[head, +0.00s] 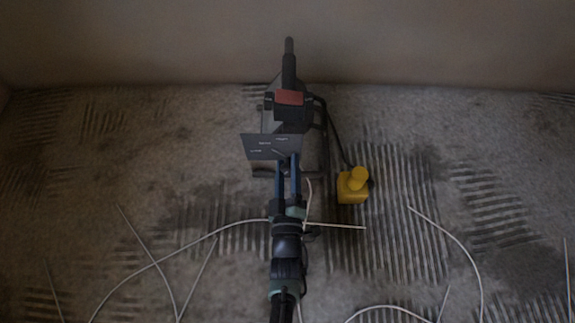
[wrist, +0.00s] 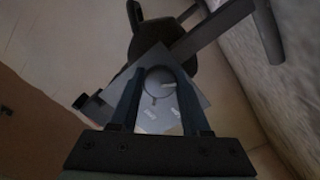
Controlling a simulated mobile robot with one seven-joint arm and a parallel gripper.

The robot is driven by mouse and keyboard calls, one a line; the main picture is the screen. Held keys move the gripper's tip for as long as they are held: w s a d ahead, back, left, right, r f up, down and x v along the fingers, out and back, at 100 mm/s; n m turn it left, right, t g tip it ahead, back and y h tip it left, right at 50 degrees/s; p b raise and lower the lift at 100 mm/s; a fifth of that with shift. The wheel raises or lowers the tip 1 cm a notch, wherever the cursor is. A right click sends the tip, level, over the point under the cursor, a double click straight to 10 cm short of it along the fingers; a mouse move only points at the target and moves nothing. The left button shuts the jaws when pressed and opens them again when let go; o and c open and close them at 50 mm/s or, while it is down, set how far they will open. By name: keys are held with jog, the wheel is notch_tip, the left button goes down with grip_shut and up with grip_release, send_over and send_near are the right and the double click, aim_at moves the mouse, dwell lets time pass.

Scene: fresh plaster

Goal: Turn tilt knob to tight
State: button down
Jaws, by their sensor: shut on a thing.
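The tilt knob (wrist: 158,80) is a dark round knob in front of a grey plate in the wrist view. The plate (head: 260,145) has small pale markings, too small to read, and shows at the near end of a dark machine (head: 289,112) in the head view. My gripper (head: 288,162) reaches to it from below. In the wrist view my gripper (wrist: 160,82) has one finger on each side of the knob and is shut on it. The knob is hidden in the head view, and which marking it points to cannot be told.
The machine has a red-brown part (head: 289,97) and a long handle upward. A yellow box (head: 352,187) with a round top stands to its right, with a dark cable. Thin white cables (head: 452,240) lie on the streaked floor. A plain wall is behind.

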jog(key=m+p, duration=0.1)
jog(key=m, duration=0.2)
jog(key=shift+m, duration=0.4)
jog(key=m, duration=0.3)
jog(key=shift+m, duration=0.4)
jog(key=m, duration=0.3)
jog(key=shift+d+m+p, duration=0.1)
jog(key=shift+m+p, duration=0.2)
jog(key=shift+p, duration=0.05)
jog(key=m, duration=0.3)
jog(key=shift+m, duration=0.3)
jog(key=m, duration=0.3)
jog(key=shift+m, duration=0.3)
jog(key=m, duration=0.3)
jog(key=shift+d+f+m+b, duration=0.1)
jog(key=shift+m+b, duration=0.2)
jog(key=shift+b, duration=0.05)
jog(key=m, duration=0.3)
jog(key=shift+m+b, duration=0.3)
jog(key=shift+b, duration=0.05)
jog(key=shift+m, duration=1.8)
